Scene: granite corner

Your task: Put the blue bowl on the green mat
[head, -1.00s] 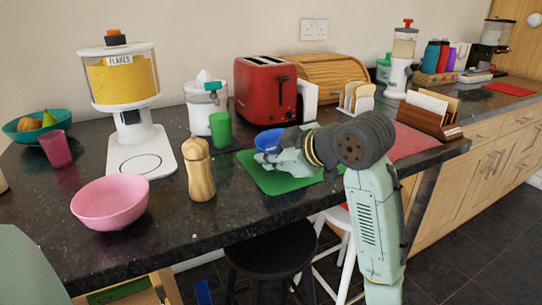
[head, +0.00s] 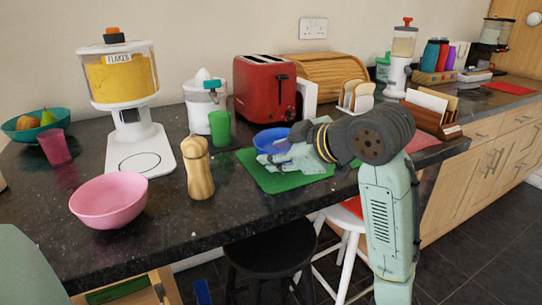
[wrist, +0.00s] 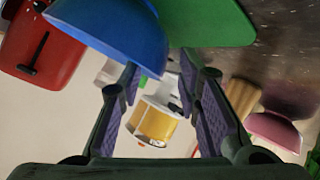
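The blue bowl (head: 270,139) sits upright at the back part of the green mat (head: 270,183) in the head view. My gripper (head: 270,158) is just in front and to the right of the bowl, low over the mat, and partly hides the bowl's side. In the wrist view the blue bowl (wrist: 120,32) is at the upper left, beside the green mat (wrist: 210,22). The fingers of my gripper (wrist: 168,80) stand apart there, with nothing between them. The bowl is close to the left finger; I cannot tell whether they touch.
A green cup (head: 220,128) and red toaster (head: 264,90) stand behind the mat. A wooden mill (head: 198,170), pink bowl (head: 108,202) and flakes dispenser (head: 134,135) are to the left. A letter rack (head: 430,117) is to the right. The counter's front edge runs near the mat.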

